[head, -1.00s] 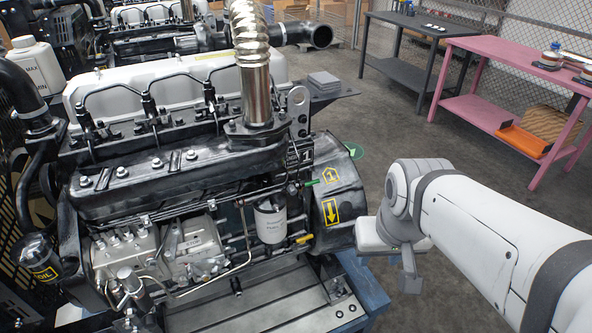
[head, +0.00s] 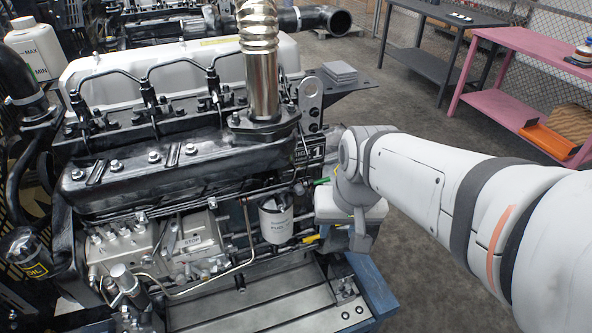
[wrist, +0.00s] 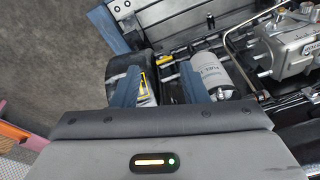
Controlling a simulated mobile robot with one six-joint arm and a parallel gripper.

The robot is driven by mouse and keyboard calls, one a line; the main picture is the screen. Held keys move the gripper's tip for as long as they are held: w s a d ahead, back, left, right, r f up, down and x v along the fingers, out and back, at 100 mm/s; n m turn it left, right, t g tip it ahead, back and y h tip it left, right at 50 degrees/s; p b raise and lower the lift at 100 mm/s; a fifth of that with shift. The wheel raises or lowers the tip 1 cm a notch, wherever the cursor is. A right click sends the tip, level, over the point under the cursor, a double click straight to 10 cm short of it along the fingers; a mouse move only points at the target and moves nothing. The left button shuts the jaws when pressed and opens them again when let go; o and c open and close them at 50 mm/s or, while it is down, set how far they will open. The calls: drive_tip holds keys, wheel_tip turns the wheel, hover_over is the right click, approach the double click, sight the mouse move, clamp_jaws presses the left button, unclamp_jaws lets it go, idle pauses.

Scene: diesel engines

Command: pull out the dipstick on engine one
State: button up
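Engine one (head: 175,175), with a "1" on its plate, fills the left and middle of the head view. A small yellow handle (head: 309,239), which looks like the dipstick's, sticks out right of the white filter (head: 276,219). In the wrist view the yellow handle (wrist: 165,59) lies beyond and between the fingertips, beside the filter (wrist: 212,72). A green-tipped piece (head: 321,181) sits higher, near the wrist. My gripper (wrist: 160,75) is open, its two blue-grey fingers apart with nothing between them. In the head view, my gripper (head: 352,232) is at the engine's right end, partly hiding the yellow-marked housing.
A blue stand (head: 372,290) carries the engine. A bracket with grey plates (head: 340,73) juts out above my wrist. A dark bench (head: 440,60) and a pink bench (head: 525,100) stand behind at right. Open floor (head: 440,125) lies between them and the engine.

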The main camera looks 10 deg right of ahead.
drive_tip(key=w+f+m+y+b, duration=0.3)
drive_tip(key=w+f+m+b, duration=0.45)
drive_tip(key=w+f, duration=0.35)
drive_tip(key=m+y+b, duration=0.2)
drive_tip(key=m+b, duration=0.3)
drive_tip(key=m, duration=0.1)
approach(313, 237)
drive_tip(key=s+x, duration=0.1)
drive_tip(key=x, duration=0.2)
drive_tip(key=b+x, duration=0.1)
drive_tip(key=x, duration=0.3)
drive_tip(key=w+b+x, duration=0.1)
drive_tip(key=x, duration=0.2)
drive_tip(key=shift+w+f, duration=0.3)
clamp_jaws()
drive_tip(key=shift+r, duration=0.1)
